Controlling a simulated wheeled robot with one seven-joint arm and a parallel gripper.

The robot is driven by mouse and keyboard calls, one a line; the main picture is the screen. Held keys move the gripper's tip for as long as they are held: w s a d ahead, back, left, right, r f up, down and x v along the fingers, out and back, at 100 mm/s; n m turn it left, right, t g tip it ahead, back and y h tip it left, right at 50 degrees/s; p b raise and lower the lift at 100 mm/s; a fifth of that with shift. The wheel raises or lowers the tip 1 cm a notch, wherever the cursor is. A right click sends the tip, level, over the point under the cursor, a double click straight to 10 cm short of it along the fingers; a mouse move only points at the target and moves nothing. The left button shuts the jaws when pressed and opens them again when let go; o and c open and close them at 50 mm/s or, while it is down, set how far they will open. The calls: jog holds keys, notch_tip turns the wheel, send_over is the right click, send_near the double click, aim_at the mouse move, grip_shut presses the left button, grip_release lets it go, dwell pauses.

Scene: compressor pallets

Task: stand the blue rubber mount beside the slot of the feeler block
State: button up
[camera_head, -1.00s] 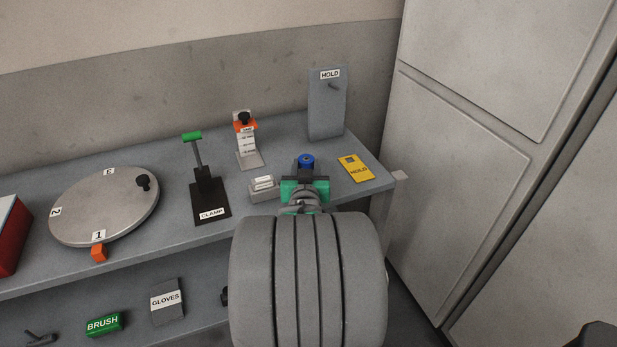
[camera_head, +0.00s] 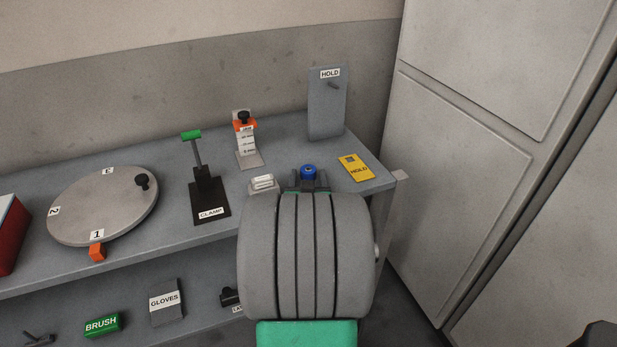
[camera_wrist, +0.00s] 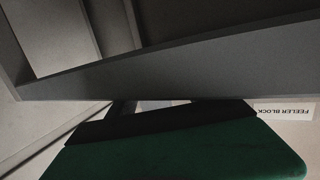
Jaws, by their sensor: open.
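The blue rubber mount (camera_head: 309,171) shows near the right end of the bench, with a dark centre on its top. My gripper (camera_head: 308,181) is open, its dark fingertips close to the near side of the mount. My grey wrist link hides most of the gripper, so I cannot tell whether the fingers touch the mount. The feeler block (camera_head: 263,184) is a small light-grey block just left of my gripper. Its slot is not clear. Its label (camera_wrist: 283,112) shows upside down in the wrist view, beside my green gripper body. The mount cannot be made out there.
The bench (camera_head: 272,154) also bears a yellow HOLD tag (camera_head: 356,168) to the right, a grey HOLD stand (camera_head: 326,108) behind, an orange-topped gauge (camera_head: 246,141), a black clamp (camera_head: 209,200) and a turntable (camera_head: 105,207) at left. A tall grey cabinet (camera_head: 470,150) stands at right.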

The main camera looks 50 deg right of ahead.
jog(key=shift+r, duration=0.15)
jog(key=p+v, duration=0.4)
jog(key=v, duration=0.8)
jog(key=shift+p, duration=0.3)
jog(key=shift+d, duration=0.1)
dwell(0.5)
